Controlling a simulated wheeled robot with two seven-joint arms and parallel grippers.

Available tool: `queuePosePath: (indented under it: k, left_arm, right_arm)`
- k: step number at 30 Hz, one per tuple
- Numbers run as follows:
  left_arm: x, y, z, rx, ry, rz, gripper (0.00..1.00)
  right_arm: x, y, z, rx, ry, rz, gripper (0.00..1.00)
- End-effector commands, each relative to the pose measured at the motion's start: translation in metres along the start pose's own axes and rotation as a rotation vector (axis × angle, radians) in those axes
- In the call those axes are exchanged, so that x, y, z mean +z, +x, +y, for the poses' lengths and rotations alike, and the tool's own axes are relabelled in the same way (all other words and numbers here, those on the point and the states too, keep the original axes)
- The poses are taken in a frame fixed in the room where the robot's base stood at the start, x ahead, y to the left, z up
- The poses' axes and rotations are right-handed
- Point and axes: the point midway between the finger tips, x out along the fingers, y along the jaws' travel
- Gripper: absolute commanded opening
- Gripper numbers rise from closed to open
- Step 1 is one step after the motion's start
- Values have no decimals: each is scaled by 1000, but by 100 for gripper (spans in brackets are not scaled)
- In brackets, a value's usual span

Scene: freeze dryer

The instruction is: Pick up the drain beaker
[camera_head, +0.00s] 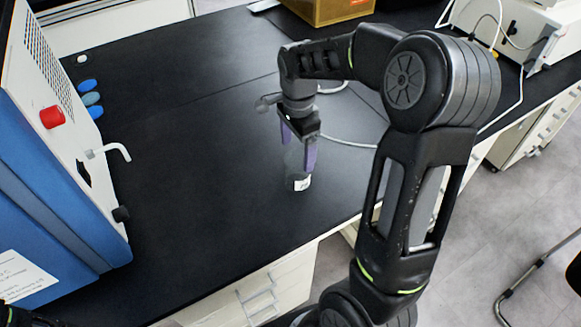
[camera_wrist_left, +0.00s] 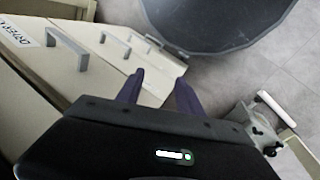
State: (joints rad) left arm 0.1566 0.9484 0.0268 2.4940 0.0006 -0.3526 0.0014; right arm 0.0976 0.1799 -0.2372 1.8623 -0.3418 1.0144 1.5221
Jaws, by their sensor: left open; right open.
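The drain beaker (camera_head: 298,183) is a small clear vessel with a white label, standing on the black bench near its front edge. My right gripper (camera_head: 299,158) points down over it in the head view, with its purple fingers open on either side of the beaker's upper part. I cannot tell whether the fingers touch it. My left gripper (camera_wrist_left: 160,90) is open and empty in the left wrist view, in front of drawer fronts and above the floor. The beaker is not in the left wrist view.
A cardboard box (camera_head: 330,8) is at the back. The bench's middle is clear.

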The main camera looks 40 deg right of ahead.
Motion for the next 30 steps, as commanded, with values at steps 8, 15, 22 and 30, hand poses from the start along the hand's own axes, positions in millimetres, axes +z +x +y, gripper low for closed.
queuePosePath:
  k: [8,15,22,30]
  left_arm:
    - [0,8,-2,2,1,1,44]
    - [0,8,-2,2,1,2,44]
    - [0,7,-2,2,1,2,44]
    - [0,6,-2,1,1,1,44]
  right_arm:
    - [0,9,0,0,0,0,86]
    - [0,9,0,0,0,0,86]
    - [0,18,1,3,-1,0,86]
    - [0,36,0,0,0,0,86]
